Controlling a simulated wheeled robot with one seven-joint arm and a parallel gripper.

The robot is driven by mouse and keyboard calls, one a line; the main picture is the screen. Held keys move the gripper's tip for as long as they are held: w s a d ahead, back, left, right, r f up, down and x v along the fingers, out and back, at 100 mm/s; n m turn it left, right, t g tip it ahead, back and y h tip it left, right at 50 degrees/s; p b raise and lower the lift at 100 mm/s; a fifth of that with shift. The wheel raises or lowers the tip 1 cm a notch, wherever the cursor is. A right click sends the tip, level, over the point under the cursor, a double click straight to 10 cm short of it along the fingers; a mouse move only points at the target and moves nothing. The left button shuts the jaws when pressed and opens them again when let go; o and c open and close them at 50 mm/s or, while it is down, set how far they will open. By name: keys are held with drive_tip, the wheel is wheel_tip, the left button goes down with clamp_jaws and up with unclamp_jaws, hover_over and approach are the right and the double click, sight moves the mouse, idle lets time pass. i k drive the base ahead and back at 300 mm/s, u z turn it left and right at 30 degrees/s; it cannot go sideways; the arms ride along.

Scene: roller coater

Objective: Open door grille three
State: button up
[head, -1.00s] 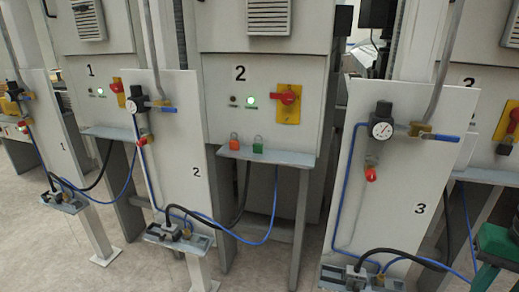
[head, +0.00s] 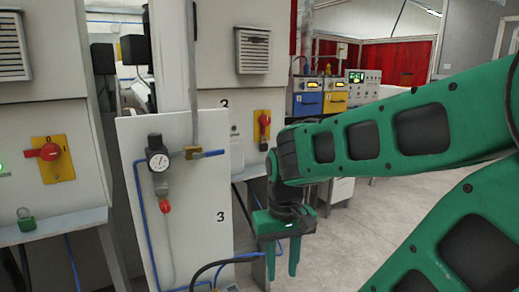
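The grille on cabinet three (head: 252,51) is a grey slatted panel high on the cabinet front, in the upper middle of the head view. It looks closed. The number 3 and a yellow plate with a red rotary switch (head: 264,125) are below it. My green gripper (head: 281,268) hangs at the bottom middle, pointing down with its two fingers apart and nothing visible between them. It is well below the grille and to its right in the picture, not touching it.
Panel 3 (head: 175,225) with a gauge (head: 157,160), blue-handled valve and hoses stands left of my gripper. Cabinet two's red switch (head: 47,152) and a green padlock (head: 26,219) are at the left. Instrument boxes (head: 320,96) stand behind. Floor is clear at the lower right.

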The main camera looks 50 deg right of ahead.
sight(252, 48)
drive_tip(key=u, duration=2.2)
drive_tip(key=k, duration=1.25)
drive_tip(key=z, duration=2.05)
